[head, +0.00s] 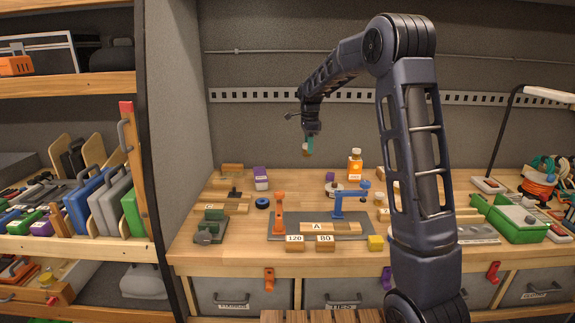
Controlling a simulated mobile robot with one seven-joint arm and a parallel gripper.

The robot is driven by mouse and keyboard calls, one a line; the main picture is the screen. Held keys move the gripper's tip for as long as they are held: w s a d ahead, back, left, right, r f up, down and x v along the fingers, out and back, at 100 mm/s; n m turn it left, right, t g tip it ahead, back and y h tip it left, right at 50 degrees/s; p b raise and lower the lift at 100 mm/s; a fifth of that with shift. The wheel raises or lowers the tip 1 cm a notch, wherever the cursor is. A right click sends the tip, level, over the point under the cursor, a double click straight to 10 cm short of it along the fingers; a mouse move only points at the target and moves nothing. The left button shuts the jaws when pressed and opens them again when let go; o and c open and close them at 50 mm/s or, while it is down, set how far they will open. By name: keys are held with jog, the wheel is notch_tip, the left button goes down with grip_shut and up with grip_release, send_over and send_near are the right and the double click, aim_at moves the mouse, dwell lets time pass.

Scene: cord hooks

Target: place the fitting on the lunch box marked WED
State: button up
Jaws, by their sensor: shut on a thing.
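My gripper (311,133) hangs above the back middle of the workbench, left of the orange-labelled bottle. It is shut on a small green object (310,143) with a pale part at its lower left. The object is held clear of the bench and is too small to tell whether it is the fitting. I see no lunch box and can read no WED mark in the head view.
The workbench (225,257) carries a grey mat with orange (279,215) and blue (339,205) clamps, wooden blocks, a purple box (261,178) and a bottle (355,165). A green tray (515,224) is at right. Shelves stand left.

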jog(key=w+a+r, duration=0.4)
jog(key=w+a, duration=0.5)
jog(key=a, duration=0.2)
jog(key=r+n, duration=0.1)
send_over(261, 173)
notch_tip(261, 173, down, 19)
jog(key=shift+w+f, duration=0.1)
jog(key=shift+w, duration=0.05)
jog(key=o, duration=1)
jog(key=shift+f, duration=0.15)
